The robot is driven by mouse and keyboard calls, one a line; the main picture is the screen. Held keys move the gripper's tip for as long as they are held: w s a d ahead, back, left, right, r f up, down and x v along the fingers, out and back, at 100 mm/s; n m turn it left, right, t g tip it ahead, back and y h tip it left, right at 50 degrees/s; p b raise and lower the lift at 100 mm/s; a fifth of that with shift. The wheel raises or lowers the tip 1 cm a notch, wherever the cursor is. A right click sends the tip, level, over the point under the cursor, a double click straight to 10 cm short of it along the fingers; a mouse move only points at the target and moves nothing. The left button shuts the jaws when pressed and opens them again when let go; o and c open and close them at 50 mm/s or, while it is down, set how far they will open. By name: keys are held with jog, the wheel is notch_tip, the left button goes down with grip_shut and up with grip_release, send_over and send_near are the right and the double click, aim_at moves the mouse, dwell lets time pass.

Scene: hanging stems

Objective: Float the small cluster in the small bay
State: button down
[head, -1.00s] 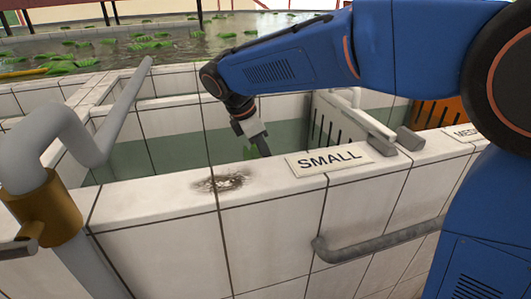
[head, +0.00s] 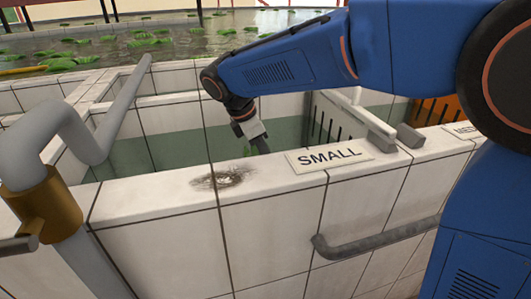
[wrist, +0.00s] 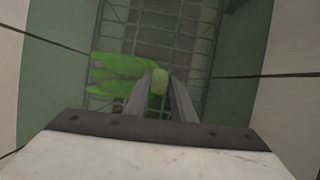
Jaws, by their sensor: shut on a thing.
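My gripper (wrist: 160,88) is shut on a green leafy cluster (wrist: 115,72), whose leaves spread to the left of the fingers in the wrist view. In the head view my gripper (head: 260,146) points down behind the front wall of the small bay (head: 150,192), beside the plate reading SMALL (head: 328,156). Only a sliver of the cluster (head: 246,151) shows there; the wall hides the rest. In the wrist view a grid lies below the cluster, between greenish side walls. I cannot tell whether the cluster touches the water.
A grey pipe (head: 75,135) with a brass collar bends over the left end of the wall. A slotted white divider (head: 330,118) stands to the right. A dark smudge (head: 222,178) marks the wall top. A rail (head: 375,238) runs along the wall's front.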

jog(key=shift+f, duration=0.4)
jog(key=c, duration=1.4)
grip_release()
jog(key=shift+c, duration=0.2)
jog(key=shift+r, duration=0.1)
jog(key=v, duration=1.7)
jog(key=shift+r, duration=0.15)
